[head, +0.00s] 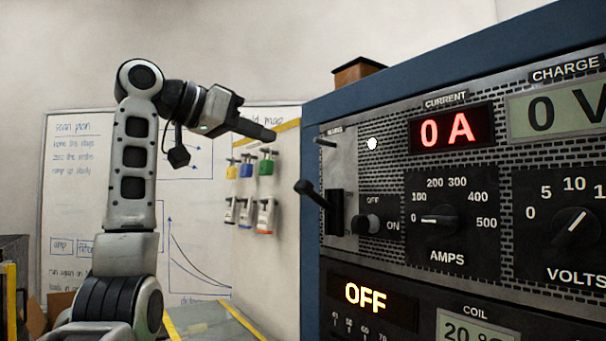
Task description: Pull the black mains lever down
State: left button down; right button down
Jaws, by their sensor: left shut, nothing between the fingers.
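The black mains lever (315,194) sticks out to the left from a black slotted housing on the left part of the blue cabinet's front panel. Its knob end points up and left. My left gripper (271,135) is shut and empty. In the picture it is above and to the left of the lever, pointing right towards the cabinet and apart from the lever. My right gripper is not in view.
The blue cabinet (450,62) fills the right side. A small dark peg (325,141) juts out above the lever. A rotary OFF/ON switch (368,224) sits right of it. The displays read 0 A, 0 V and OFF. Coloured padlocks (265,165) hang on the wall behind.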

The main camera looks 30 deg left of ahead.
pick_arm(q)
send_over(298, 186)
jog(key=w, duration=0.2)
jog(key=shift+w+d+f+p, duration=0.15)
jog(key=shift+d+f, duration=0.1)
jog(key=shift+f, duration=0.4)
jog(key=shift+s+d+f+p, duration=0.1)
jog(key=shift+d+f+p, duration=0.1)
jog(key=shift+f, duration=0.4)
jog(key=f+b, duration=0.1)
jog(key=s+f, duration=0.1)
jog(key=shift+s+a+f+b, duration=0.15)
jog(key=shift+a+f+b, duration=0.15)
jog(key=shift+a+b, duration=0.1)
jog(key=shift+s+a+f, duration=0.1)
jog(key=shift+s+f, duration=0.25)
